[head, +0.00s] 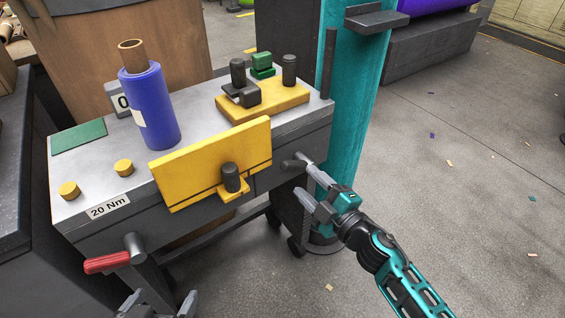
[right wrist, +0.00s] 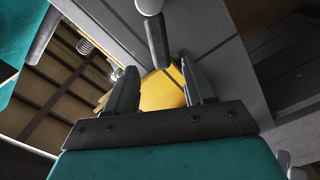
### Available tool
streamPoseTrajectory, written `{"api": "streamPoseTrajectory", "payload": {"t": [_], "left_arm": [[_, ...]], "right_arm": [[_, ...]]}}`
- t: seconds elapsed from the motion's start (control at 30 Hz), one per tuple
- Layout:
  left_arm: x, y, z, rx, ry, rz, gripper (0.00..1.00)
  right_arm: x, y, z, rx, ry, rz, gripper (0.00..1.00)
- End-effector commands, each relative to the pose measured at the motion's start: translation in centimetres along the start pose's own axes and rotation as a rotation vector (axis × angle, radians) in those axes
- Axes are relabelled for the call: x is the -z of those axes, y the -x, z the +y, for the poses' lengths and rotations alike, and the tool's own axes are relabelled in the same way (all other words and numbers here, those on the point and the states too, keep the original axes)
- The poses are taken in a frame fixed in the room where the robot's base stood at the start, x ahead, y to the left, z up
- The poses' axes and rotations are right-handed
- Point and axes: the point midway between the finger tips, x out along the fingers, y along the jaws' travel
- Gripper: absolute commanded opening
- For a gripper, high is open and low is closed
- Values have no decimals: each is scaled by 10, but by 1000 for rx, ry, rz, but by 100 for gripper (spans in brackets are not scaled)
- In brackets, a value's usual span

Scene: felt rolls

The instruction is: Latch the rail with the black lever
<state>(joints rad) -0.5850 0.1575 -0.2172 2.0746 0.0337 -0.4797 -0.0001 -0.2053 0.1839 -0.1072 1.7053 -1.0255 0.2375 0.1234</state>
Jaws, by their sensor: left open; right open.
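The black lever (head: 288,165) sticks out at the front right of the bench, beside the right end of the yellow rail (head: 205,167). In the right wrist view the dark lever (right wrist: 157,42) hangs from a pale hub, ahead of and between the finger lines. My right gripper (head: 309,185) is open and empty, just in front and to the right of the lever, apparently not touching it. The rail stands along the bench's front edge and carries a dark knob (head: 232,177). My left gripper (head: 158,303) is open at the bottom edge, below a red-handled lever (head: 107,262).
On the bench (head: 195,100) stand a purple felt roll (head: 150,105), a yellow block with dark posts (head: 262,100), two yellow knobs and a green pad (head: 79,136). A teal column (head: 345,100) rises behind my right gripper. Open floor lies to the right.

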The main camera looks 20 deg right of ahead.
Motion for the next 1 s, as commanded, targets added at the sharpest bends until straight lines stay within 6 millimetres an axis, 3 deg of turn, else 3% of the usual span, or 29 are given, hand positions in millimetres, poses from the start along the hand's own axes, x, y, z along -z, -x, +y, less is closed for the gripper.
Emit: {"api": "streamPoseTrajectory", "payload": {"t": [0.3, 0.5, 0.93, 1.0], "left_arm": [[-8, -4, 2, -2, 12, -8, 100], [-11, -5, 4, -4, 18, -14, 100], [-6, -4, 4, -6, 16, -6, 100], [-6, -4, 4, -6, 14, -6, 100]], "right_arm": [[0, -61, 0, -2, 0, 1, 53], [0, -84, -1, -1, -2, 0, 53], [0, -92, 0, 0, -3, -1, 53], [0, -92, 0, 0, -3, -1, 46]]}}
